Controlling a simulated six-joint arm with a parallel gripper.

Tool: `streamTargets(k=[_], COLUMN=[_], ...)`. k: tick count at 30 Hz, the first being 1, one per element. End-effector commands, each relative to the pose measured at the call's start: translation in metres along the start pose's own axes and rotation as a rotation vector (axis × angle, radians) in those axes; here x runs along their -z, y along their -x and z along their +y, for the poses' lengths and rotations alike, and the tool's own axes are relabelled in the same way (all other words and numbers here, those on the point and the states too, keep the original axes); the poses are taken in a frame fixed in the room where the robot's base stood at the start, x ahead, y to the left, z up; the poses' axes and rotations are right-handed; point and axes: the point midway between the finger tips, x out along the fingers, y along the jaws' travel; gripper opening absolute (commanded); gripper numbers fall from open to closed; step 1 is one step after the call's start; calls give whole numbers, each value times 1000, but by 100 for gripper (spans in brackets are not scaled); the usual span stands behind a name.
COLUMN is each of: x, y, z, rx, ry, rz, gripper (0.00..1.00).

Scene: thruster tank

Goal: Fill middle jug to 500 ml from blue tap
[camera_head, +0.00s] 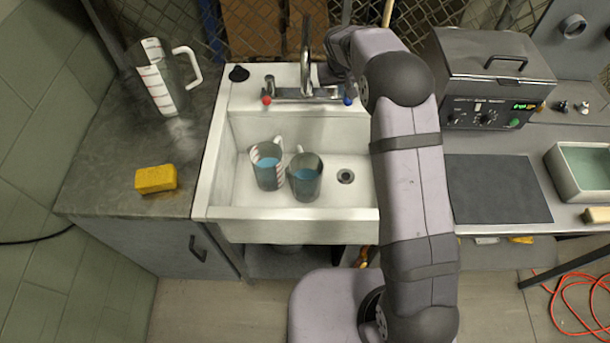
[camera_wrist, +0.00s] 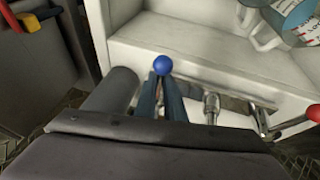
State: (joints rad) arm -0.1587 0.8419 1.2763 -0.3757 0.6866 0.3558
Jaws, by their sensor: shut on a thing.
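Two clear jugs with blue liquid stand side by side in the white sink: the middle jug of three (camera_head: 266,165) and a right jug (camera_head: 305,178). A third jug (camera_head: 160,80), with red markings and looking empty, stands on the left counter. Part of a sink jug also shows in the wrist view (camera_wrist: 290,18). The chrome spout (camera_head: 306,60) rises at the sink's back; I see no clear stream of water. My gripper (camera_wrist: 161,82) is shut on the blue tap (camera_wrist: 162,64); the tap's blue end also shows in the head view (camera_head: 348,101).
A red tap (camera_head: 267,100) is left of the spout. A yellow sponge (camera_head: 156,179) lies on the left counter. A grey lidded machine (camera_head: 495,75) stands right of my arm.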

Motion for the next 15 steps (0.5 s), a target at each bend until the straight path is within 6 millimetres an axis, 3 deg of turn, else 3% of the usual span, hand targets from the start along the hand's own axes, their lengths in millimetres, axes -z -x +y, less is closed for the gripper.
streamTargets(k=[8, 15], x=[2, 2], y=[1, -2], z=[-1, 12], rx=[3, 1], ry=[0, -2], rz=[7, 5], gripper=[0, 0])
